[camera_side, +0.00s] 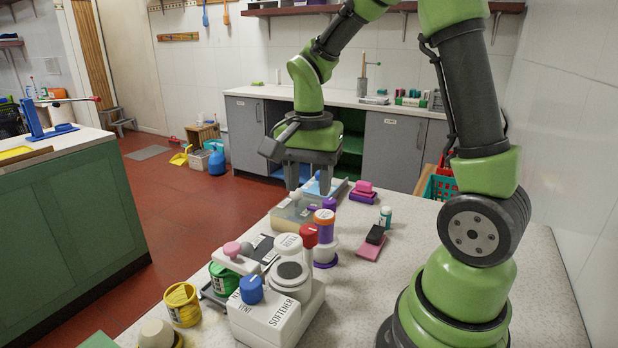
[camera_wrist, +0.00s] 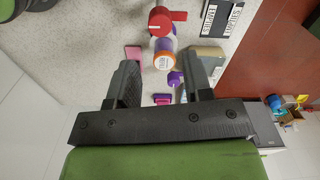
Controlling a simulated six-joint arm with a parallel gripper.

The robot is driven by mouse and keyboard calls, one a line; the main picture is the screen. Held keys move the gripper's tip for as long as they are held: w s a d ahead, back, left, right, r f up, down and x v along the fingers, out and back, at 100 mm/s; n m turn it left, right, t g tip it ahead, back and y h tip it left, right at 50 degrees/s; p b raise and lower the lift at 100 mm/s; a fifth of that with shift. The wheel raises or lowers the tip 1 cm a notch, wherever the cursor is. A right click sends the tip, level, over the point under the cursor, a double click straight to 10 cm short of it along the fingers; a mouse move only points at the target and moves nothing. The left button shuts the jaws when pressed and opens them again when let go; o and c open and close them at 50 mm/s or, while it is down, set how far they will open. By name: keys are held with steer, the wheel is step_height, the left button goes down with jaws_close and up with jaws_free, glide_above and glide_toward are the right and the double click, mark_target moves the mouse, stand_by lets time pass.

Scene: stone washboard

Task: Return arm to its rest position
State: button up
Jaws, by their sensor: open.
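My gripper (camera_side: 310,178) hangs fingers-down above the far left part of the stone worktop (camera_side: 415,262). Its two fingers are apart with nothing held between them. In the wrist view my gripper (camera_wrist: 167,66) also shows open, with the purple-and-orange bottle (camera_wrist: 164,59) visible beyond the gap. In the side view the fingers are close to a tan, partly clear box (camera_side: 290,216) and a blue-grey tray (camera_side: 335,188); I cannot tell the exact height above them.
The worktop's right side is clear.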

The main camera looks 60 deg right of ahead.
steer(key=shift+r, duration=0.15)
steer(key=s+a+r+n+t+y, duration=0.2)
steer(key=s+a+r+n+t, duration=0.5)
steer(key=s+a+r+n, duration=0.3)
steer(key=shift+a+n, duration=0.15)
steer(key=shift+n, duration=0.65)
